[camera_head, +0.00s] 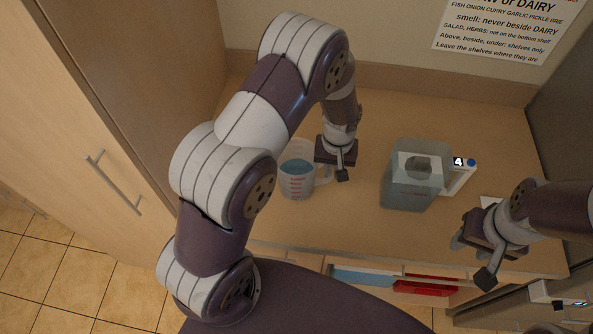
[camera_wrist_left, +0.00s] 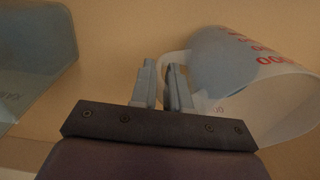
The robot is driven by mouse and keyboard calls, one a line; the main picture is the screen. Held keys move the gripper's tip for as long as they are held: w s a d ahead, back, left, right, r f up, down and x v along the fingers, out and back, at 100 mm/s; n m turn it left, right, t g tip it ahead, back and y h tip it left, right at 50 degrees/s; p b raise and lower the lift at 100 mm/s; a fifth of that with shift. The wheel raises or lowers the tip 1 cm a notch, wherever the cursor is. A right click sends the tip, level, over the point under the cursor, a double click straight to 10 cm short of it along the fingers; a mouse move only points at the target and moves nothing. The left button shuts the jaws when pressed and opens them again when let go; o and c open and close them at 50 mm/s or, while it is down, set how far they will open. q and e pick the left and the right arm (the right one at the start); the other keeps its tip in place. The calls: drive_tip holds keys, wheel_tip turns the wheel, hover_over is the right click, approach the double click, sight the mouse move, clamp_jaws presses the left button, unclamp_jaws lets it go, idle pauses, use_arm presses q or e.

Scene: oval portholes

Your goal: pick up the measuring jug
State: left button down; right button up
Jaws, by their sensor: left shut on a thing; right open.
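The measuring jug (camera_head: 297,181) is a clear cup with red markings and blue contents. It stands upright on the counter in the head view, and its side shows large in the left wrist view (camera_wrist_left: 285,95). My left gripper (camera_head: 342,172) is at the jug's right side, at its handle. In the left wrist view the fingers of my left gripper (camera_wrist_left: 165,85) are close together with the pale handle between them. My right gripper (camera_head: 470,258) is open and empty at the counter's front right.
A tall cabinet (camera_head: 120,110) bounds the left side. The wooden counter (camera_head: 390,95) is clear at the back. A red item (camera_head: 420,288) sits in an open drawer below.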

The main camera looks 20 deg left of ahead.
use_arm(q)
drive_tip(key=shift+w+r, duration=0.1)
drive_tip(key=shift+r, duration=0.1)
idle(0.5)
drive_tip(key=shift+r+b, duration=0.3)
drive_tip(key=shift+r, duration=0.35)
drive_tip(key=shift+r+b, duration=1)
drive_tip(key=shift+r, duration=3.2)
